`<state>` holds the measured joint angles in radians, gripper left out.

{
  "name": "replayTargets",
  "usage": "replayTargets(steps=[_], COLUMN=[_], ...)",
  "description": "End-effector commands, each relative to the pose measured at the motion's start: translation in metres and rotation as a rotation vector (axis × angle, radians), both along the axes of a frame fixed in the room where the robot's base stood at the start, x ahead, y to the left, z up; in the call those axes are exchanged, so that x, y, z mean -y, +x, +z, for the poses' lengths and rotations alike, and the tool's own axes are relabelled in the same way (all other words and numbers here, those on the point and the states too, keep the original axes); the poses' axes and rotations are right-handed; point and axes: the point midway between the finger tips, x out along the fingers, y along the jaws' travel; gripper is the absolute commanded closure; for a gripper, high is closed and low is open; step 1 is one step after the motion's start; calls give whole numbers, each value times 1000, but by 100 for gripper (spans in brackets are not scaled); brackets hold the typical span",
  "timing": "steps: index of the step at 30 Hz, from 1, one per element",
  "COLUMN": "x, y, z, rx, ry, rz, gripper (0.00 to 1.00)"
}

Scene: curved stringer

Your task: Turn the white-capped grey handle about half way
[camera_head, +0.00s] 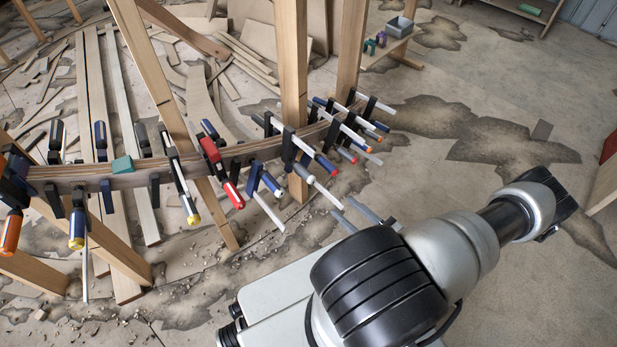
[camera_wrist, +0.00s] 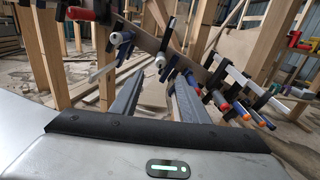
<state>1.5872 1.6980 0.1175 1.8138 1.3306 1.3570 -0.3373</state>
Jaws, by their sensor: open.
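The white-capped grey handle (camera_head: 303,172) belongs to a clamp on the curved wooden stringer (camera_head: 262,148). In the wrist view the handle (camera_wrist: 160,60) shows its white cap end-on, just beyond the fingertips and roughly centred between them. My gripper (camera_head: 341,206) is open and empty, to the lower right of the handle in the head view. In the wrist view both fingers (camera_wrist: 157,80) point toward the handle, with a clear gap between them. I see no contact; the far end of the handle is partly hidden.
A blue white-capped handle (camera_wrist: 116,38) sits close on the left in the wrist view. Several orange- and blue-handled clamps (camera_wrist: 232,108) crowd the right. A wooden post (camera_head: 291,60) rises behind the stringer.

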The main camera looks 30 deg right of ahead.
Motion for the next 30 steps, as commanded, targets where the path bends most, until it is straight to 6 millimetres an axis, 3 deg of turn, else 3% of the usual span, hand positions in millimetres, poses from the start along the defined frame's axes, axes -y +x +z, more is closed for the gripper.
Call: replayTargets(steps=[5, 21, 30], x=[-3, -32, -41], y=[13, 122, 162], z=[-4, -4, -4], rx=[1, 2, 0], ry=[12, 9, 8], rz=[-20, -15, -16], gripper=[59, 59, 59])
